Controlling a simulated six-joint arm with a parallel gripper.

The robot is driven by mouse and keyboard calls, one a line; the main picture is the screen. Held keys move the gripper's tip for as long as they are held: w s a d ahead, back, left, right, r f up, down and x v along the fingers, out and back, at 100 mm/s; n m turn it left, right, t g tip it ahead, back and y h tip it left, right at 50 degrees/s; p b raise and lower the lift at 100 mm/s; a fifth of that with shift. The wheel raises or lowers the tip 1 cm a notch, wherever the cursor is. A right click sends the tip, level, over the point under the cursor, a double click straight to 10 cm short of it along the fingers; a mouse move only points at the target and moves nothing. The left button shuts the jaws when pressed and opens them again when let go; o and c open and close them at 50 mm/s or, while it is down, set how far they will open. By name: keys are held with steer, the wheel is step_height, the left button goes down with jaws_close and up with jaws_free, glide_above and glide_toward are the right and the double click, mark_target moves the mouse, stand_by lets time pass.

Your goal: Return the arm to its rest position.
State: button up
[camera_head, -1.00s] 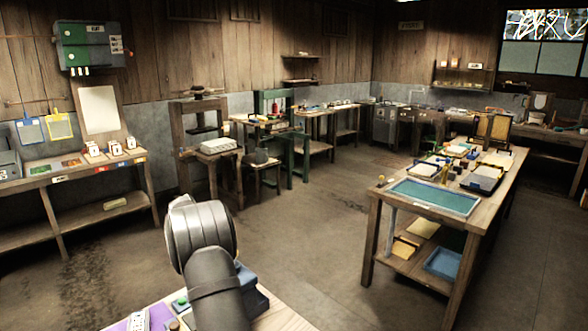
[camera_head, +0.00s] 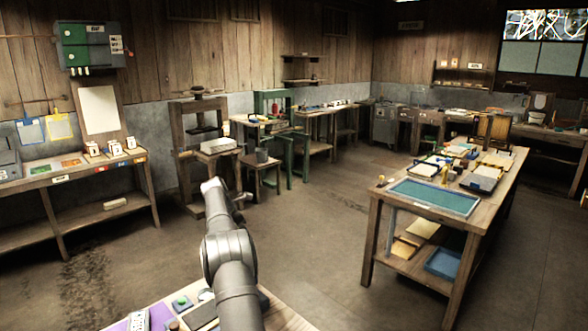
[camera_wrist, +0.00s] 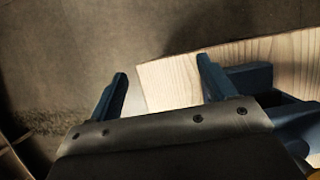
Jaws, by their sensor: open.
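In the wrist view my gripper (camera_wrist: 162,85) shows as two dark blue fingers spread apart, with nothing between them. Beyond the fingers lie the grey-brown floor (camera_wrist: 70,40) and the corner of a pale wooden bench top (camera_wrist: 170,80). In the head view my arm (camera_head: 228,255) rises from the bottom centre and reaches away over the floor. The gripper's fingers cannot be made out in that view.
A wooden bench top (camera_head: 285,318) below my arm carries a purple mat (camera_head: 118,326) and small items. A table with a green-topped tray (camera_head: 434,197) stands to the right. A shelf bench (camera_head: 75,172) stands at left. The floor between is clear.

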steer(key=shift+w+d+f+m, duration=0.1)
steer(key=shift+d+f+m, duration=0.1)
steer(key=shift+d+m, duration=0.3)
steer(key=shift+w+d+f+m, duration=0.15)
steer(key=shift+d+m, duration=0.15)
steer(key=shift+d, duration=0.25)
steer(key=shift+s, duration=0.1)
